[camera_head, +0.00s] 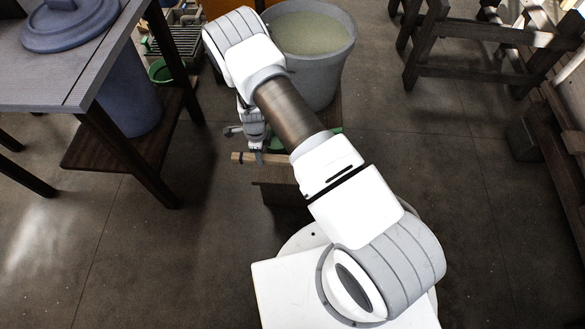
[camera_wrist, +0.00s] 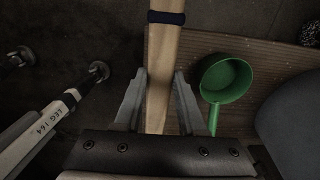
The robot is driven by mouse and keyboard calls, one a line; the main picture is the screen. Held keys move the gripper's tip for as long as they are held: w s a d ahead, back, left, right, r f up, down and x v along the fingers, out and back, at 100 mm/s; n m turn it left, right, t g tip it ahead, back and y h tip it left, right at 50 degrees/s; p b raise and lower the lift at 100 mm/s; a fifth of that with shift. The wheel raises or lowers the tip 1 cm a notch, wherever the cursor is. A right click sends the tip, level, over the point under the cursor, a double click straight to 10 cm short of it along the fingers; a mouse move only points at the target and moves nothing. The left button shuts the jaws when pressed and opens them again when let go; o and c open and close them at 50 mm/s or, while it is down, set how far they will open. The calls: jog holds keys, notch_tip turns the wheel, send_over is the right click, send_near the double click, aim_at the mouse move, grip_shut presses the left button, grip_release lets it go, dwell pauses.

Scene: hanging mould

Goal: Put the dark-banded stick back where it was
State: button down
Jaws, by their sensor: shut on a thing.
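The pale wooden stick with a dark band (camera_wrist: 165,45) runs up from between my gripper's fingers in the wrist view. The dark band crosses it near the top edge. My gripper (camera_wrist: 158,100) is shut on the stick, with one finger on each side. In the head view the stick (camera_head: 243,157) lies roughly level across my gripper (camera_head: 256,150), above the floor and beside a low brown stand. Its right part is partly hidden by my arm. I cannot tell from these views where the stick was before.
A green ladle (camera_wrist: 224,80) lies on the brown slatted stand (camera_wrist: 262,70) right of the stick. A large grey tub (camera_head: 325,75) stands behind my arm. A dark table (camera_head: 90,70) is at left, wooden trestles (camera_head: 470,45) at right. Open floor lies left of the gripper.

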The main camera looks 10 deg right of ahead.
aim_at(264, 174)
notch_tip(264, 174, down, 10)
jog(key=b, duration=0.3)
jog(key=shift+w, duration=0.1)
jog(key=shift+f+b, duration=0.1)
jog(key=shift+b, duration=0.25)
jog(key=c, duration=0.5)
grip_release()
